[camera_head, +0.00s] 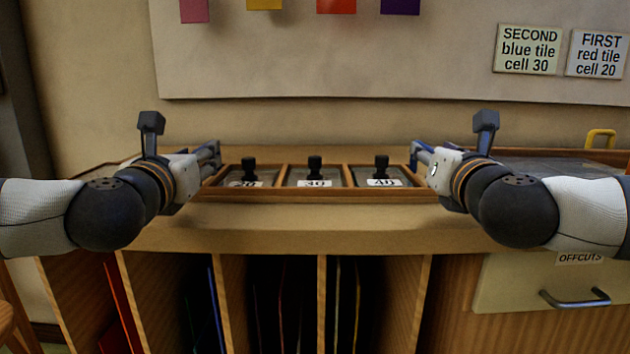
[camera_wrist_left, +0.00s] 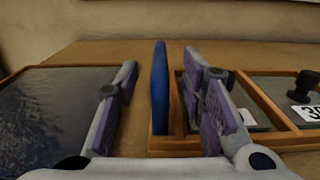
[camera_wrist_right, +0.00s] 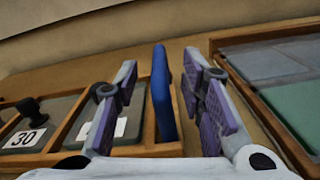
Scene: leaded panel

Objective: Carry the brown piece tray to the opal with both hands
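The brown piece tray (camera_head: 312,195) sits on the bench, with three compartments labelled 20, 30 and 40, each with a dark-knobbed piece. My left gripper (camera_head: 213,158) is at its left end; in the left wrist view its open fingers stand either side of a blue upright handle (camera_wrist_left: 160,88). My right gripper (camera_head: 417,158) is at the right end; in the right wrist view its open fingers straddle the other blue handle (camera_wrist_right: 163,92). Gaps show between fingers and handles. I cannot identify the opal in these views.
A dark textured sheet in a wooden frame (camera_wrist_left: 55,110) lies left of the tray. A framed panel with grey and green panes (camera_wrist_right: 270,85) lies to the right. Two order cards (camera_head: 528,49) hang on the wall. Below are slotted shelves and an OFFCUTS drawer (camera_head: 545,285).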

